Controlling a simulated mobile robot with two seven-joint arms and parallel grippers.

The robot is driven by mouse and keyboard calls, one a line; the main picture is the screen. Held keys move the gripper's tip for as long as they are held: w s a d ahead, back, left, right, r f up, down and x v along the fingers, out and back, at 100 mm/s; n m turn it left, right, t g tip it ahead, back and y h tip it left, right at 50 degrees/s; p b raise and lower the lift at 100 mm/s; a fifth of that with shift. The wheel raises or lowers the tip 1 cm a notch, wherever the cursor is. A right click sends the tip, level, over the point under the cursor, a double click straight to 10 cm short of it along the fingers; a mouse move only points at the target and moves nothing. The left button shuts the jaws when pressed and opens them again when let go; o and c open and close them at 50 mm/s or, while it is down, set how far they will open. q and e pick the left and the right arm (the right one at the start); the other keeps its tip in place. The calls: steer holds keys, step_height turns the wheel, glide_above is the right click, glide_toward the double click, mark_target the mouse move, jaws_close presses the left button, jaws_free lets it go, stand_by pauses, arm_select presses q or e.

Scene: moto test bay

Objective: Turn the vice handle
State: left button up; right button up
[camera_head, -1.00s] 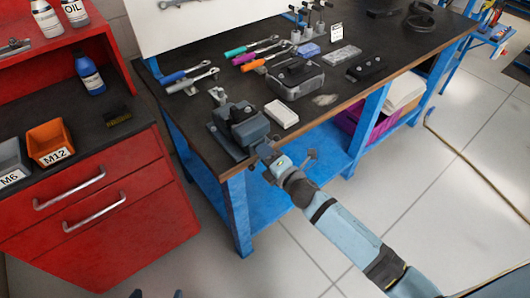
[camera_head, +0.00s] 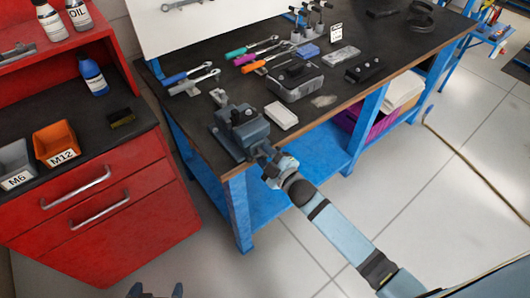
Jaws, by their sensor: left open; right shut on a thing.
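The grey-blue vice (camera_head: 243,130) is mounted at the near left corner of the dark workbench top. Its screw end points toward the bench's front edge. My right gripper (camera_head: 268,162) is shut on the vice handle, just beyond that edge. The handle itself is mostly hidden by the gripper and too small to make out. My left gripper (camera_head: 156,291) shows only its dark fingertips at the bottom edge of the view. They are spread apart and empty, far from the vice.
A white block (camera_head: 281,116) and a grey bin (camera_head: 295,86) lie right of the vice. Ratchets and wrenches lie behind it. A red drawer cabinet (camera_head: 110,215) stands at left with orange (camera_head: 55,141) and grey (camera_head: 14,165) bins. The floor in front is clear.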

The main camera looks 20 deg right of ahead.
steer(key=m+p, duration=0.1)
steer(key=m, duration=0.2)
steer(key=shift+d+m, duration=0.15)
steer(key=shift+m, duration=0.25)
steer(key=m+p, duration=0.1)
steer(key=m, duration=0.2)
steer(key=shift+f+m, duration=0.1)
steer(key=shift+m, duration=0.2)
steer(key=m, duration=0.3)
steer(key=shift+f+m+p, duration=0.1)
steer(key=shift+m+p, duration=0.2)
steer(key=shift+p, duration=0.05)
steer(key=m, duration=0.2)
steer(key=shift+s+f+m, duration=0.1)
steer(key=shift+m, duration=0.3)
steer(key=shift+o, duration=0.5)
steer(key=m, duration=0.4)
steer(key=shift+o, duration=0.7)
steer(key=shift+m, duration=1.2)
steer(key=shift+o, duration=0.2)
steer(key=shift+m, duration=0.3)
steer(key=shift+r, duration=0.25)
